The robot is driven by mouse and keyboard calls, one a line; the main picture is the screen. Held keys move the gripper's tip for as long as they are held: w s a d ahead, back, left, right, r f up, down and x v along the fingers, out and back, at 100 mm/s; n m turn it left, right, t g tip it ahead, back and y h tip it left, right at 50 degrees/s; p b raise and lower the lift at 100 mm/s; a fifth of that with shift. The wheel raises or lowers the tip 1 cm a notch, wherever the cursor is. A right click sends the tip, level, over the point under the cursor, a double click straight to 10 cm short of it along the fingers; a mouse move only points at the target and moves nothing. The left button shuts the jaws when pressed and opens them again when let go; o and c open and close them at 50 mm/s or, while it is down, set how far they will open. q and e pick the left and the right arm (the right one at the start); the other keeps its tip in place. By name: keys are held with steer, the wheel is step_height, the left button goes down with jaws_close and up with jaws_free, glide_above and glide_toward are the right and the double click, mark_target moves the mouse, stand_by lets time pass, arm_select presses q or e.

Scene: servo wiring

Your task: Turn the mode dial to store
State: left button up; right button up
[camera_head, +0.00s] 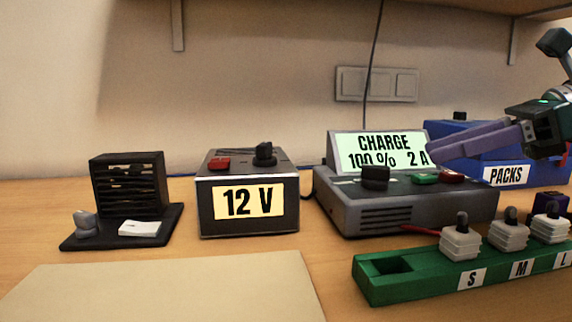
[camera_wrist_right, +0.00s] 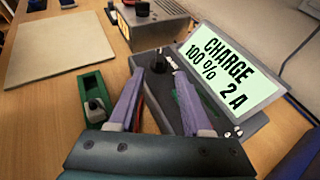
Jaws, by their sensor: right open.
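The charger (camera_head: 350,215) is a grey box with a tilted lit display (camera_head: 345,150) that reads CHARGE, 100 %, 2 A. A black dial (camera_head: 375,178) stands on its top at the left, beside a green button (camera_head: 425,177) and a red button (camera_head: 452,176). My right gripper (camera_head: 436,150) is above the right part of the charger, apart from the dial, open and empty. In the right wrist view the dial (camera_wrist_right: 158,62) shows beyond and between the spread fingers (camera_wrist_right: 157,84). My left gripper is not in view.
A 12 V box (camera_head: 205,212) with its own black knob (camera_head: 264,153) stands left of the charger. A green rack (camera_head: 400,288) with plugs marked S, M, L is in front. A blue PACKS bin (camera_head: 550,172) is behind right. A beige mat (camera_head: 160,290) lies front left.

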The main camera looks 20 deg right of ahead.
mark_target(382, 166)
steer(key=p+x, duration=0.1)
steer(key=x, duration=0.6)
steer(key=shift+w+a+f, duration=0.1)
steer(key=shift+w+a, duration=0.05)
steer(key=shift+w, duration=0.1)
jaws_close()
